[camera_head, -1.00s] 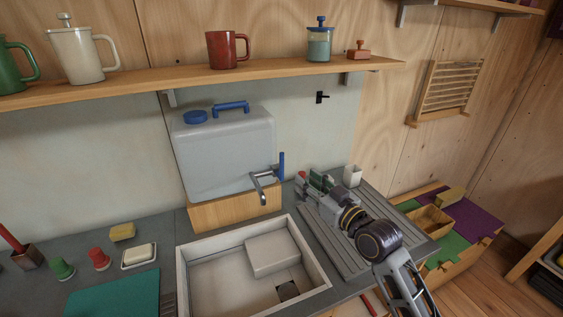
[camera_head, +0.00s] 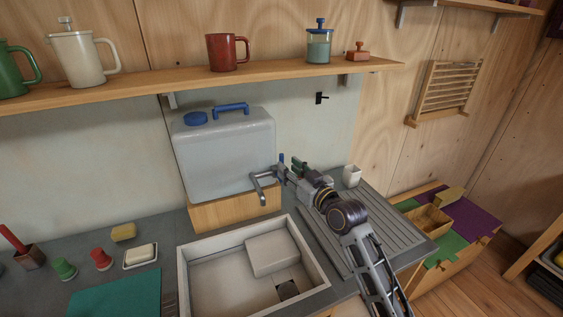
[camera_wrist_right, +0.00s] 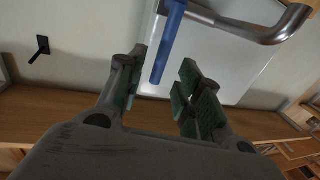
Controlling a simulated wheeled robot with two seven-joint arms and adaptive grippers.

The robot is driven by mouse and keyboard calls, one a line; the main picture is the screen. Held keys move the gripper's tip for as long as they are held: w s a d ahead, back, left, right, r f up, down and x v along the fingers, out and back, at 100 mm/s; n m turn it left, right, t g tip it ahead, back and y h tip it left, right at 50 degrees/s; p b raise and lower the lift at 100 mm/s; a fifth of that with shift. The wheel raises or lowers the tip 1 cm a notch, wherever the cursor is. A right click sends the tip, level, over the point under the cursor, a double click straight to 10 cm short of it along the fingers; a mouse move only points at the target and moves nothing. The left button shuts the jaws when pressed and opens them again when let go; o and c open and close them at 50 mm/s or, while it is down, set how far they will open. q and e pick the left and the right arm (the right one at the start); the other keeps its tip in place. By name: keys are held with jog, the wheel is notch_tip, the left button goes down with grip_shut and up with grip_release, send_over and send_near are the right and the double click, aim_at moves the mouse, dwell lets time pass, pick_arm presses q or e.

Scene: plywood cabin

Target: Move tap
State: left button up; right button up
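The tap (camera_head: 260,187) is a grey metal spout on the front of a pale water container (camera_head: 222,155), above the sink. Its blue lever (camera_head: 281,159) stands upright, partly hidden by my right gripper (camera_head: 290,169). In the right wrist view my right gripper (camera_wrist_right: 163,75) is open. The blue lever (camera_wrist_right: 169,40) reaches down between its fingers, closer to the left finger, with a gap to the right one. The metal spout (camera_wrist_right: 270,30) shows at upper right of that view. My left gripper is not in view.
The container stands on a wooden block (camera_head: 235,209) behind the white sink (camera_head: 322,268). A white cup (camera_head: 351,175) stands on the grey draining board (camera_head: 385,232), near my right arm. A shelf (camera_head: 150,80) with mugs runs above. A black hook (camera_head: 321,98) is on the wall.

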jog(key=shift+p+x, duration=0.3)
jog(key=shift+x, duration=2.2)
grip_shut()
